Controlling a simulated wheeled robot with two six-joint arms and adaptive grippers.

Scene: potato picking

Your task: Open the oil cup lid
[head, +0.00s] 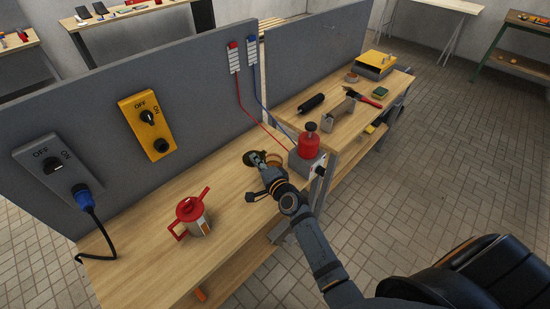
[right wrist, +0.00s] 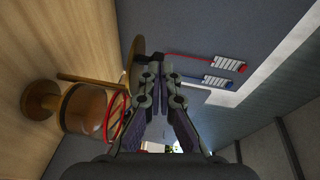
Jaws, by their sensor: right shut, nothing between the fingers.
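An amber, see-through cup (right wrist: 90,108) with a red ring at one end shows in the right wrist view, left of the fingers; I take it for the oil cup. A brown disc (right wrist: 136,55), perhaps its lid, is beside the fingertips. Whether they touch cannot be told. In the head view the amber cup (head: 275,160) is small and partly hidden by my right gripper (head: 260,166), which is low over the bench (head: 236,200). The right gripper (right wrist: 158,66) is shut and empty. My left gripper is not in view.
A grey box (head: 306,162) with a red bottle (head: 309,145) is close to the right of the gripper. A grey panel (head: 205,95) with switches rises behind. Bare bench lies between pot and gripper.

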